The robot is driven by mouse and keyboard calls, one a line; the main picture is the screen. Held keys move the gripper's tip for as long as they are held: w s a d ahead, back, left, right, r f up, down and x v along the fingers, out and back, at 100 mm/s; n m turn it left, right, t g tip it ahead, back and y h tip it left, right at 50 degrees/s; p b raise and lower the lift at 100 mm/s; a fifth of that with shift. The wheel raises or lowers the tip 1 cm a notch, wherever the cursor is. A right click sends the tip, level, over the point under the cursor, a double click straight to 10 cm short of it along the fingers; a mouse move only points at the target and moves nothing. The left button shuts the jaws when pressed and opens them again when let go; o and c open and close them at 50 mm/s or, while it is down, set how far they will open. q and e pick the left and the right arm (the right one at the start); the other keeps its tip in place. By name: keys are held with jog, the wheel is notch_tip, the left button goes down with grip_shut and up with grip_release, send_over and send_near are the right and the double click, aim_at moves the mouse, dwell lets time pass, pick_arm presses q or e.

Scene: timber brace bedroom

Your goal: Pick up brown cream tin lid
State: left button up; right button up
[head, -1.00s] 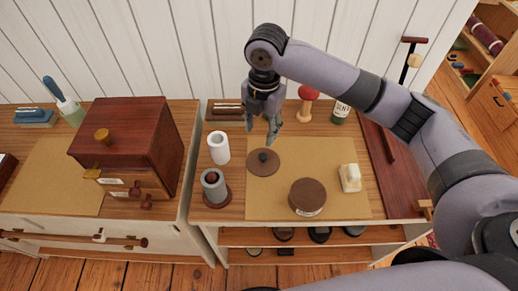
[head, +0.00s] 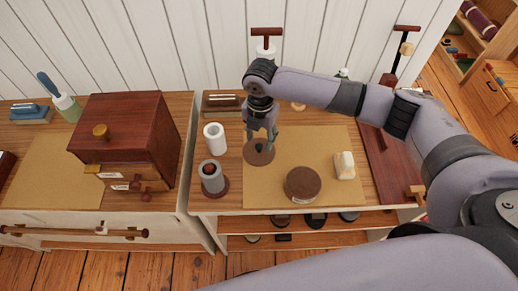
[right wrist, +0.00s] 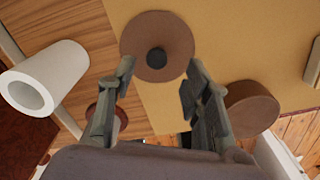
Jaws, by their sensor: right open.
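The brown lid (head: 258,153) is a flat disc with a dark knob, lying at the left edge of the tan mat. It also shows at the top of the right wrist view (right wrist: 176,32). The round brown tin (head: 303,185) sits to its lower right on the mat, and partly behind a finger in the right wrist view (right wrist: 252,108). My right gripper (head: 263,138) is open and empty, pointing down just over the lid. In the right wrist view its fingertips (right wrist: 160,64) are spread either side of the knob, apart from it. My left gripper is not in view.
A white cylinder (head: 214,137) and a grey cup-like holder (head: 212,177) stand left of the lid. A pale block (head: 344,165) lies on the mat's right side. A dark red cabinet (head: 125,135) stands further left. The mat (head: 325,143) is bare between lid and block.

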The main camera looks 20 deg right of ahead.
aim_at(259, 146)
notch_tip(259, 146, down, 5)
jog(key=shift+w+a+r+p, duration=0.1)
jog(key=shift+w+a+p, duration=0.05)
jog(key=shift+p, duration=0.4)
jog(key=shift+c, duration=0.5)
grip_shut()
